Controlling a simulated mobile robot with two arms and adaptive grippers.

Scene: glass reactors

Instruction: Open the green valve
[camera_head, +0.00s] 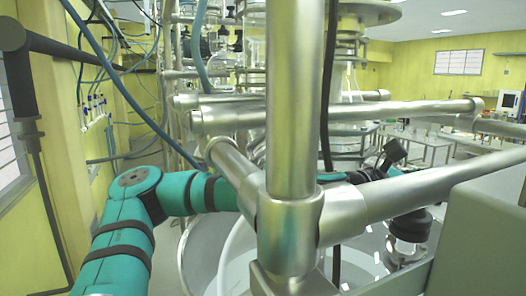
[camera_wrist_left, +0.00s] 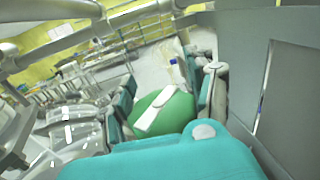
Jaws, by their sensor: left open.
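In the left wrist view, a green rounded part (camera_wrist_left: 178,112) with a white bar across it lies between the fingers of my left gripper (camera_wrist_left: 168,85). I take it to be the green valve, but its full shape is cut off by my teal gripper body. The fingers are open, one on each side of the green part. I cannot tell whether they touch it. In the head view my teal left arm passes behind a thick upright steel pipe, and the green valve cannot be made out. My right gripper is not in view.
The upright steel pipe (camera_head: 293,100) and its horizontal steel bar (camera_head: 400,190) stand in front of my left arm. A glass vessel (camera_head: 235,255) is below. A grey box (camera_head: 480,240) is at the right. Hoses hang at the left, near a yellow wall.

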